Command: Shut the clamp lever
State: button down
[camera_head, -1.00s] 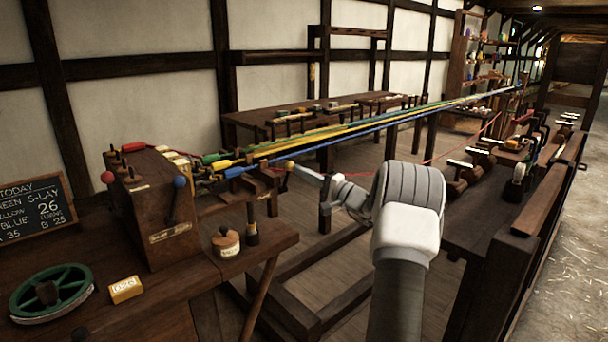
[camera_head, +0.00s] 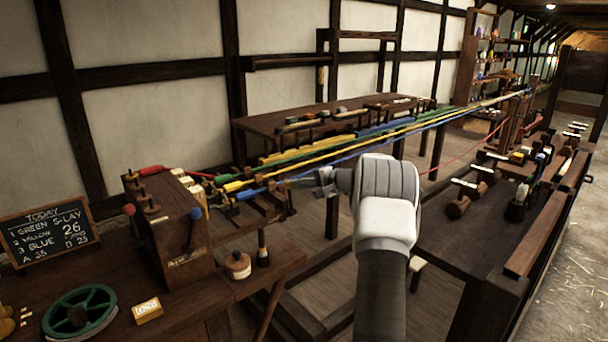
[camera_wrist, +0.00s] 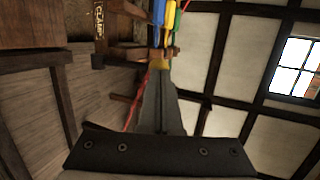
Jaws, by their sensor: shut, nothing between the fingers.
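A clamp label plate (camera_wrist: 99,20) on a dark wooden part shows at the upper left of the wrist view. In the head view my gripper (camera_head: 292,184) reaches left to the wooden clamp posts (camera_head: 272,203) at the bench end, beside the ropes. The lever itself is not clear in that view.
Blue, yellow and green ropes (camera_head: 385,138) run from the wooden gear box (camera_head: 180,240) into the distance. A right-hand bench (camera_head: 465,230) holds several tools.

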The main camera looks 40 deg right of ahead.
jog(key=w+p, duration=0.1)
jog(key=w+g+p, duration=0.1)
jog(key=w, duration=0.1)
jog(key=shift+a+r, duration=0.1)
jog(key=shift+r, duration=0.1)
dwell(0.7)
jog(key=shift+r, duration=0.1)
jog(key=r+v, duration=0.1)
jog(key=v, duration=1.3)
jog(key=shift+w+r, duration=0.15)
jog(key=shift+w, duration=0.15)
